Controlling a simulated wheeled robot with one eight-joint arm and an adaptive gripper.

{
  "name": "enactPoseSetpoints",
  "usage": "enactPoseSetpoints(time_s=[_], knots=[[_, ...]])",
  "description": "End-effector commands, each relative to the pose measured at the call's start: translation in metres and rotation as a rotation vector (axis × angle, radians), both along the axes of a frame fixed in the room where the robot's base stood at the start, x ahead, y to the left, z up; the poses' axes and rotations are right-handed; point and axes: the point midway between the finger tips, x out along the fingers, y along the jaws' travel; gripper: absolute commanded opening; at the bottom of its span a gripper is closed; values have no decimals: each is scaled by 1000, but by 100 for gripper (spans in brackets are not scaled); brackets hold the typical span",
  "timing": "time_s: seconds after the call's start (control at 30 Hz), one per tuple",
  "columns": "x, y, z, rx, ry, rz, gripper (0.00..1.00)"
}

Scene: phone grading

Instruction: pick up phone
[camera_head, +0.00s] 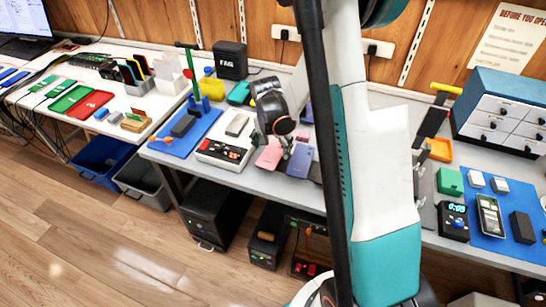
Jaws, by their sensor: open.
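A pink phone (269,154) lies flat on the grey bench near its front edge. A blue-violet phone (300,161) lies just right of it, also flat. Whether the fingers touch the pink phone cannot be told. My arm covers the bench right of the blue-violet phone.
A grey box with red parts (222,154) stands left of the pink phone. A blue mat (170,146) with tools lies further left. A drawer cabinet (497,125) and a green block (450,181) stand at the right. The bench's front edge is close to the phones.

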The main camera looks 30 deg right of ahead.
Motion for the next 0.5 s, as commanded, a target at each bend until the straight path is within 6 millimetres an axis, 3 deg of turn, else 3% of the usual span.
enactPoseSetpoints(time_s=[0.1, 0.33, 0.5], knots=[[1, -2, -15, 0, 0, 0, 82], [1, -2, -15, 0, 0, 0, 82], [1, -2, -15, 0, 0, 0, 43]])
